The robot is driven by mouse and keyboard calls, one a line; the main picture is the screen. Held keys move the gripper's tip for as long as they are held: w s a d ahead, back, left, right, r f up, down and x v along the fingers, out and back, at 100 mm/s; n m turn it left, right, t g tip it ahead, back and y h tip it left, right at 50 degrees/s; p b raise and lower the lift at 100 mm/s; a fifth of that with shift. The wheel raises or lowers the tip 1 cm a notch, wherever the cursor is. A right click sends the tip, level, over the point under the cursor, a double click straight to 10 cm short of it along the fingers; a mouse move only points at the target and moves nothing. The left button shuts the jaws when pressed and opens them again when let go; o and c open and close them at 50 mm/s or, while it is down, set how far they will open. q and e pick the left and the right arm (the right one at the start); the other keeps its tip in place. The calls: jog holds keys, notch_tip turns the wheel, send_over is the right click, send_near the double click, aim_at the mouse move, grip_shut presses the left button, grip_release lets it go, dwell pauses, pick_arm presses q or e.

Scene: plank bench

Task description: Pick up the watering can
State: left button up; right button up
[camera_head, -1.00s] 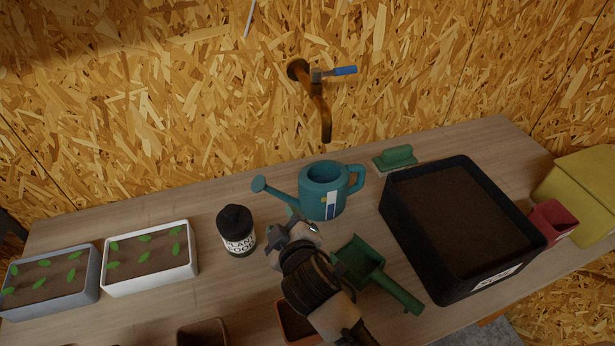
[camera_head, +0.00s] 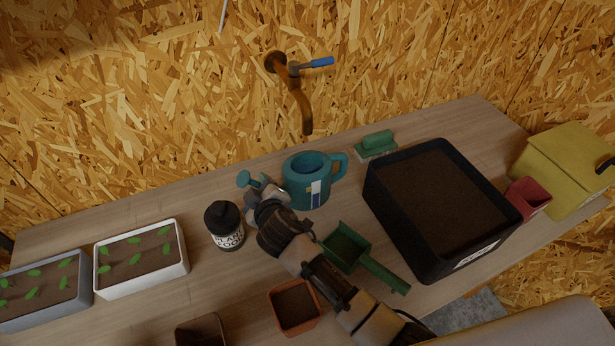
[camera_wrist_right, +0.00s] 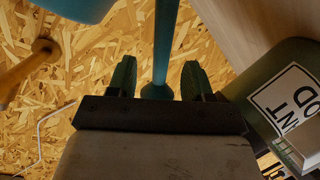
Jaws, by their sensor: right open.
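The teal watering can (camera_head: 303,190) stands on the bench below the tap, its spout to the left and handle to the right. My right gripper (camera_head: 262,188) is at the spout and hides most of it. In the right wrist view, the spout (camera_wrist_right: 165,45) runs between the two open fingers of my right gripper (camera_wrist_right: 159,78), with a gap on each side. The can's body (camera_wrist_right: 78,8) shows at that view's top left. My left gripper is not in view.
A black plant food bottle (camera_head: 223,226) stands close to the left of my right gripper. A green scoop (camera_head: 370,262) and terracotta pot (camera_head: 295,308) lie near my right arm. A large black soil tray (camera_head: 373,200) is at the right. The tap (camera_head: 303,105) hangs above.

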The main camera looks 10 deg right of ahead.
jog(key=shift+w+a+f, duration=0.15)
jog(key=shift+w+f, duration=0.05)
jog(key=shift+w, duration=0.35)
jog(key=shift+s, duration=0.1)
jog(key=shift+c, duration=0.5)
grip_shut()
dwell(0.4)
jog(key=shift+r, duration=0.15)
